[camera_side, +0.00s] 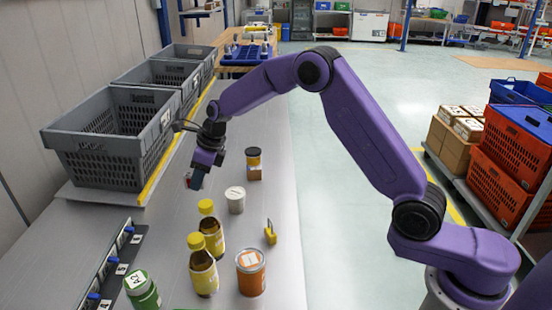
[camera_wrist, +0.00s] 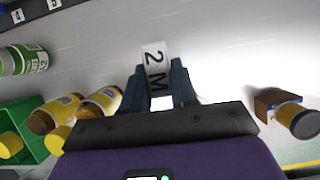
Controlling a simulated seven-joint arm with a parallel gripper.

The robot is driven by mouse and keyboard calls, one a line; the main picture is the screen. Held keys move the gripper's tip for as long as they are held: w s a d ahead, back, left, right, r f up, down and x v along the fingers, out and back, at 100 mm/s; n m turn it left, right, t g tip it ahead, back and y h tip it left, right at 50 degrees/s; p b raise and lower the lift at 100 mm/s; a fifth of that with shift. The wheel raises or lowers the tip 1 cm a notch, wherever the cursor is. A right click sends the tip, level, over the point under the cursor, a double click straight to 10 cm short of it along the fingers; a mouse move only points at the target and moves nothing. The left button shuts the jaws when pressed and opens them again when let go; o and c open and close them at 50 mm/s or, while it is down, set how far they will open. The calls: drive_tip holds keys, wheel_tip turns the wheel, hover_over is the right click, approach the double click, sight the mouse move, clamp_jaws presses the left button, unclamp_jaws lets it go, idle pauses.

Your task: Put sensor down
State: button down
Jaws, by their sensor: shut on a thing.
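My gripper (camera_side: 197,184) hangs over the grey bench, right of the grey crates, fingers pointing down. In the wrist view its two dark blue fingers (camera_wrist: 160,84) are shut on the sensor (camera_wrist: 154,62), a small pale piece with dark characters on its face. Most of the sensor's body is hidden between the fingers. In the side view only a small bit of it shows beside the fingertips, too small to make out. I cannot tell whether it touches the bench.
Grey crates (camera_side: 95,165) line the left behind a yellow strip.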

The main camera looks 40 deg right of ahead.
drive_tip(key=s+d+r+m+h, duration=0.1)
drive_tip(key=s+d+m, duration=0.15)
drive_tip(key=d, duration=0.95)
drive_tip(key=s+d+m+t+h, duration=0.1)
drive_tip(key=d+m, duration=0.2)
drive_tip(key=d, duration=0.8)
drive_tip(key=s+d+r+m+h, duration=0.1)
drive_tip(key=s+d+m, duration=0.15)
drive_tip(key=d, duration=0.95)
approach(277, 157)
drive_tip(key=shift+w+f+m, duration=0.4)
drive_tip(key=shift+w+f, duration=0.75)
drive_tip(key=shift+f, duration=1.55)
drive_tip(key=shift+f, duration=0.1)
drive_tip(key=c, duration=0.9)
unclamp_jaws()
drive_tip(key=shift+f, duration=0.1)
